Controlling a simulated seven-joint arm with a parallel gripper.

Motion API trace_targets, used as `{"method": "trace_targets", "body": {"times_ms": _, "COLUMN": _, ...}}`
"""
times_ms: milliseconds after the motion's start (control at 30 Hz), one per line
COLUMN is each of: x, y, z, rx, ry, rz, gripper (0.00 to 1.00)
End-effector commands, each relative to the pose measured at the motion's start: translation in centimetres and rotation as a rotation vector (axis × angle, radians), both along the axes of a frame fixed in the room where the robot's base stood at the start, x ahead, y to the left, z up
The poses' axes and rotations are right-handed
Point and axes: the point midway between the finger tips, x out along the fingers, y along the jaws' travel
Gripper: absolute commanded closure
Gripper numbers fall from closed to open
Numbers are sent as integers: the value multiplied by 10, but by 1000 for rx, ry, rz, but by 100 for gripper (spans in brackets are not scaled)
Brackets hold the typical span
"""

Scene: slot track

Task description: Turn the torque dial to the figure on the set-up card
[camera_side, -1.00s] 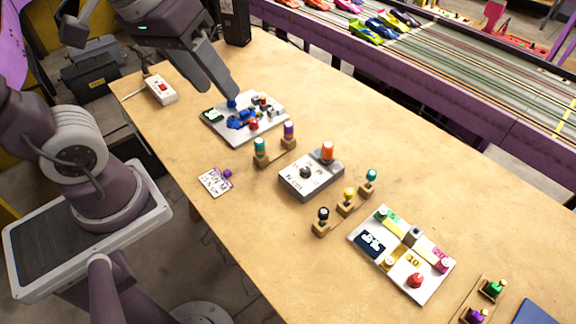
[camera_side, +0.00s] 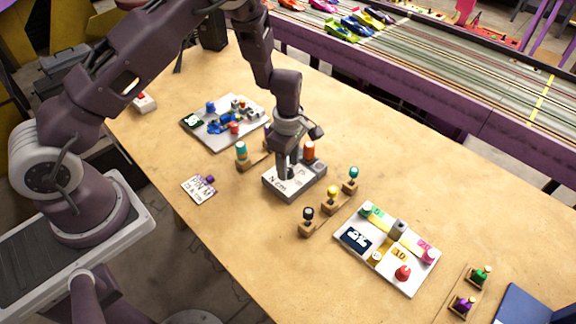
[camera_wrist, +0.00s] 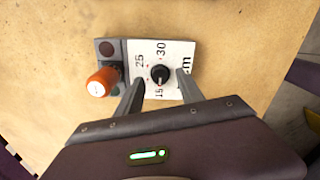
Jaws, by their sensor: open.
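The torque dial is a small black knob (camera_wrist: 160,74) on a white scale plate of a grey box (camera_side: 300,186). In the wrist view the figures 25, 30 and 15 show around it; its exact setting is too small to tell. My gripper (camera_wrist: 160,84) is open and points down, with one finger on each side of the knob; I cannot tell whether they touch it. In the side view my gripper (camera_side: 287,171) largely hides the knob. A white card (camera_side: 198,188) with handwriting, likely the set-up card, lies left of the box; its figure is not legible.
An orange-topped handle (camera_side: 309,150) stands in the box close to my gripper. Wooden stands with black (camera_side: 308,217), yellow and teal knobs are in front and right. A parts tray (camera_side: 215,142) lies behind left, a numbered board (camera_side: 352,258) at right. Bare table surrounds the card.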

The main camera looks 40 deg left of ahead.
Motion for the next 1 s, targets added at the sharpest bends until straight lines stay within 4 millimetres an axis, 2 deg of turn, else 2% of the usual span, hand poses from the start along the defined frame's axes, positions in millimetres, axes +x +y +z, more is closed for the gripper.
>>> {"method": "trace_targets", "body": {"times_ms": 100, "x": 0, "y": 0, "z": -10, "rx": -1, "ry": 1, "rz": 0, "gripper": 55}}
{"method": "trace_targets", "body": {"times_ms": 333, "x": 0, "y": 0, "z": -11, "rx": -1, "ry": 0, "rz": -1, "gripper": 55}}
{"method": "trace_targets", "body": {"times_ms": 367, "x": 0, "y": 0, "z": -11, "rx": -1, "ry": 0, "rz": -1, "gripper": 59}}
{"method": "trace_targets", "body": {"times_ms": 567, "x": 0, "y": 0, "z": -11, "rx": -1, "ry": 1, "rz": -2, "gripper": 98}}
{"method": "trace_targets", "body": {"times_ms": 600, "x": 0, "y": 0, "z": -11, "rx": -1, "ry": 1, "rz": -2, "gripper": 100}}
{"method": "trace_targets", "body": {"times_ms": 1000, "x": 0, "y": 0, "z": -11, "rx": -1, "ry": 0, "rz": -68, "gripper": 100}}
